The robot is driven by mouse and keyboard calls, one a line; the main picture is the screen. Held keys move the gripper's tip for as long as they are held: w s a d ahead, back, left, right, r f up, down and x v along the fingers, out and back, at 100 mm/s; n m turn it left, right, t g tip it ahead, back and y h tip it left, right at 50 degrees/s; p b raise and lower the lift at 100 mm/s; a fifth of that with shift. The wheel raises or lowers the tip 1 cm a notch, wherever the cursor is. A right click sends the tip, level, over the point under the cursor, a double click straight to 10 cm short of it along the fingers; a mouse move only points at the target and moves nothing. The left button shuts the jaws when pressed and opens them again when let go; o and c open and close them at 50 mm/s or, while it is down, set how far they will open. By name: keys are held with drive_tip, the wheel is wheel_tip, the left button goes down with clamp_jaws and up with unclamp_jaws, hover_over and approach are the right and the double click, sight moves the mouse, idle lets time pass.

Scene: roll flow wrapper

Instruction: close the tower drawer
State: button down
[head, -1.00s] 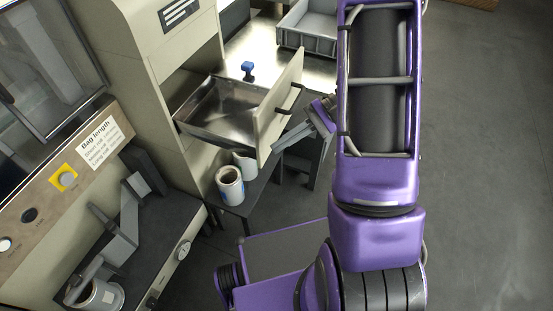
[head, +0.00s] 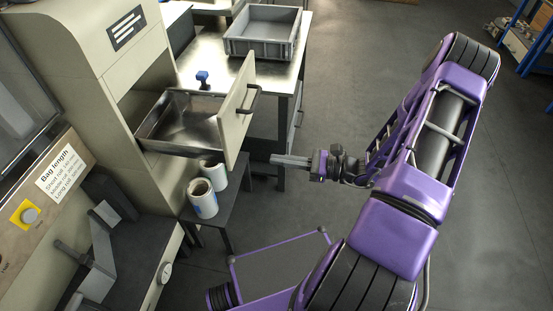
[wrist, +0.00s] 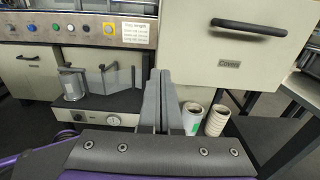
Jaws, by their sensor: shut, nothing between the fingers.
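The tower drawer (head: 186,122) is pulled well out of the beige tower (head: 85,50) in the head view, its metal tray showing empty. Its pale front panel (head: 233,122) carries a dark bar handle (head: 253,98). In the wrist view the drawer front (wrist: 228,58) fills the upper right, with the handle (wrist: 248,28) and a label reading "Covers". My gripper (head: 274,159) is shut and empty, to the right of the drawer front and apart from it, fingers pointing left. In the wrist view its fingertips (wrist: 160,76) appear left of and below the drawer front.
White rolls (head: 203,198) stand on a dark stool below the drawer. A metal table (head: 205,65) behind holds a grey crate (head: 262,43) and a blue-handled object (head: 203,79). The control panel with the "Bag length" label (head: 62,172) is at left.

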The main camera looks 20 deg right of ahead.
sight(229, 153)
drive_tip(key=x, duration=1.1)
drive_tip(key=shift+w+a+b, duration=0.1)
drive_tip(key=shift+a+b, duration=0.05)
drive_tip(key=shift+b, duration=0.25)
drive_tip(key=shift+a, duration=0.1)
